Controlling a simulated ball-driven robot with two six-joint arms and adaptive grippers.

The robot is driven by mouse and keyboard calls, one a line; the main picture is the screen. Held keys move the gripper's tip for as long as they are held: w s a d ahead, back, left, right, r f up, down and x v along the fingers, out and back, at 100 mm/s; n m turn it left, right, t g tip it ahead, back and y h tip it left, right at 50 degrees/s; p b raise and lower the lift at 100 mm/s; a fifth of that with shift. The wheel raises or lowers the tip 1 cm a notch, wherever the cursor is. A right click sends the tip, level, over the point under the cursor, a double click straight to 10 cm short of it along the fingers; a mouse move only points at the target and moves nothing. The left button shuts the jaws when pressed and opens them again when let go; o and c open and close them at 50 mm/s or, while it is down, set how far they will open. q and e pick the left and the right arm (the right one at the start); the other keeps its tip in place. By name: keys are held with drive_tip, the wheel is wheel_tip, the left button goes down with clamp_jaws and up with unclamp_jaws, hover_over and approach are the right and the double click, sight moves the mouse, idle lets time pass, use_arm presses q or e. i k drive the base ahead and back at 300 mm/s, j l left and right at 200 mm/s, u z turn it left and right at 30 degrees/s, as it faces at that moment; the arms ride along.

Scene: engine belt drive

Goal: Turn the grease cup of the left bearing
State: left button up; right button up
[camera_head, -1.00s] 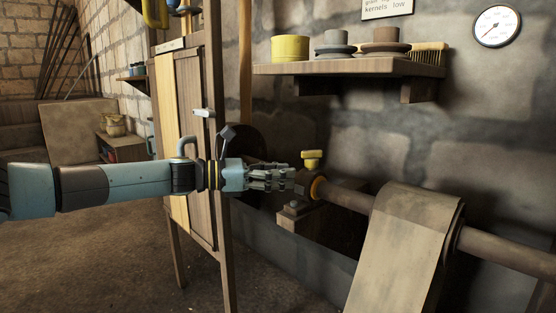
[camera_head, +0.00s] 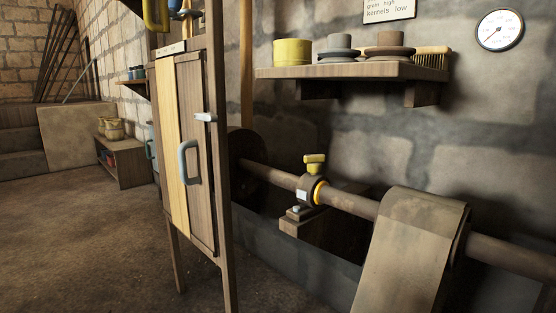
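The yellow grease cup (camera_head: 314,163) sits on top of the left bearing (camera_head: 309,189), a dark housing with a yellow ring and a small white tag. The bearing stands on a block and carries a long horizontal shaft (camera_head: 350,201). The cup has a wide cap on a narrower stem. Nothing touches it, and neither gripper is in view.
A wide belt (camera_head: 412,245) hangs over the shaft to the right. A wooden cabinet (camera_head: 195,150) with a grey handle stands left of the bearing. A shelf (camera_head: 350,71) with a yellow tin (camera_head: 292,52), weights and a brush is above. The floor at left is clear.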

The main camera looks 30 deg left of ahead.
sight(314, 162)
drive_tip(key=i+u, duration=0.1)
drive_tip(key=u, duration=0.3)
drive_tip(key=i+j+u, duration=0.1)
drive_tip(key=u, duration=0.7)
drive_tip(key=i+u, duration=0.15)
drive_tip(key=u, duration=0.3)
drive_tip(key=i+u, duration=0.1)
drive_tip(key=u, duration=0.3)
